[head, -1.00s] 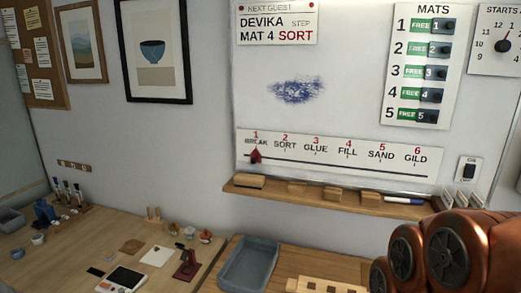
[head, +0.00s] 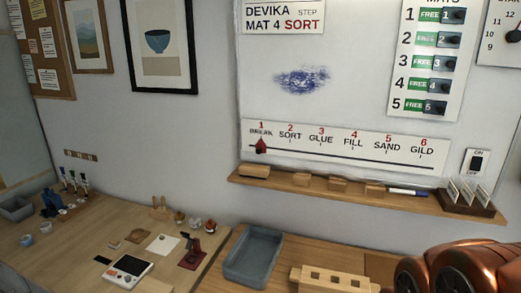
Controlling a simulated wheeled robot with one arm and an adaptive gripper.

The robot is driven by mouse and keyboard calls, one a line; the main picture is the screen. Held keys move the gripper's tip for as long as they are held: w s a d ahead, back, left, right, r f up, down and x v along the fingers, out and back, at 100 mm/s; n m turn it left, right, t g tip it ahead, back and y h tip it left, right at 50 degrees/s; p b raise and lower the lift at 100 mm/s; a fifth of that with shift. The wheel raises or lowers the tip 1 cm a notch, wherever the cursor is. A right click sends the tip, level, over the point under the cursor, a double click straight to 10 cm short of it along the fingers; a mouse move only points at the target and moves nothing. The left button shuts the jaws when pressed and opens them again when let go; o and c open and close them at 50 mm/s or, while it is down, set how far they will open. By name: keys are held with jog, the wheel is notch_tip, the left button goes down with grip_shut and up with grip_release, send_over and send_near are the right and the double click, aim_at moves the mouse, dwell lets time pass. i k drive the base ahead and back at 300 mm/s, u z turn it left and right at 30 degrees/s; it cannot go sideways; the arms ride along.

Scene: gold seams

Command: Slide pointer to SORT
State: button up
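The red pointer (head: 261,146) sits on the black line of the step strip (head: 345,148) on the whiteboard, under 1 BREAK at the left end. The SORT mark (head: 290,135), numbered 2, is just to its right. GLUE, FILL, SAND and GILD follow further right. The whiteboard sign (head: 283,17) reads DEVIKA, MAT 4, SORT. A copper-coloured part of my arm shows at the lower right. My gripper is out of the picture, and nothing of mine touches the pointer.
A wooden ledge (head: 225,178) runs below the strip, with wooden blocks (head: 303,181), a marker (head: 408,192) and a card holder (head: 467,200). Below stand a grey tray (head: 253,257) and a wooden block with holes (head: 333,280). The space before the strip looks clear.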

aim_at(260, 145)
jog(key=u, duration=0.4)
jog(key=k, duration=0.55)
jog(key=u, duration=1.25)
jog(key=i, duration=1.05)
jog(key=z, duration=0.4)
